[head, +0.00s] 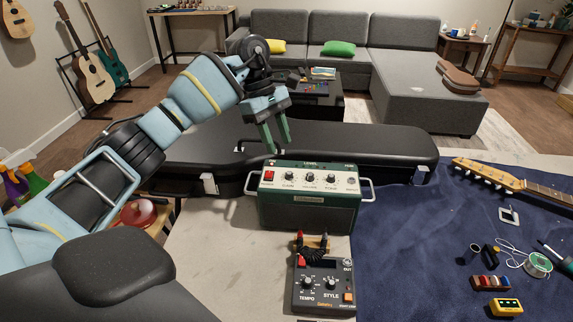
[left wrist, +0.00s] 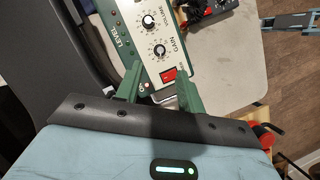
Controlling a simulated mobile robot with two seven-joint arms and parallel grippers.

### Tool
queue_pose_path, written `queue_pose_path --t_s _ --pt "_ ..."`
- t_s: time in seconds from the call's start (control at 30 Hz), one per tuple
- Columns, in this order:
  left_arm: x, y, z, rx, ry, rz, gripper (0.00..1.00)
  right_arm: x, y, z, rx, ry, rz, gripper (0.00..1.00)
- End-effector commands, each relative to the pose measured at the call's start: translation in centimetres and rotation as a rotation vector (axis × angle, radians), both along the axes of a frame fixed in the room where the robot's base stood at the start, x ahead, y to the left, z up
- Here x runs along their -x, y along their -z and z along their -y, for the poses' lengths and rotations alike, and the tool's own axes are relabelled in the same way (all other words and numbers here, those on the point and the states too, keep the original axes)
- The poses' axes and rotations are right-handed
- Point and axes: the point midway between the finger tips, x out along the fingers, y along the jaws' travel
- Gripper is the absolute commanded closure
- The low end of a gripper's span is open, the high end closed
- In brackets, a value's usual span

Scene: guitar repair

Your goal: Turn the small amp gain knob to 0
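The small green amp (head: 310,208) stands on the light bench top, its pale control panel on top. The gain knob (head: 290,176) sits right of the red switch (head: 269,176), followed by the volume knob (head: 310,178) and a third knob (head: 330,180). My left gripper (head: 277,147) is above and behind the amp's left part, fingers pointing down. My right gripper is not seen.
A black pedal (head: 324,288) with knobs stands close in front of the amp. A black guitar case (head: 390,148) lies behind it. A blue cloth (head: 420,245) to the right bears a guitar neck (head: 490,173), solder spool (head: 538,264) and small parts. The amp has side handles (head: 367,190).

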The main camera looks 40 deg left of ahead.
Motion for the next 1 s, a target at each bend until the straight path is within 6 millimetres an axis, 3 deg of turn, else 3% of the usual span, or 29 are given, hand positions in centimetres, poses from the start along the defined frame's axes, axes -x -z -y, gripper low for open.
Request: queue_pose_path --t_s 0.5,0.9,1.0 --pt "0.2 6.1 2.6 0.003 0.0 -0.002 0.61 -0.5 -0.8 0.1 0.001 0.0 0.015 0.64" --pt "0.2 6.9 2.9 0.002 -0.001 0.0 0.61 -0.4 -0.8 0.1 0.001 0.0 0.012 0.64" --pt "0.2 6.9 2.9 0.003 -0.001 -0.001 0.73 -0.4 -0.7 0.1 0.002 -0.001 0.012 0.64"
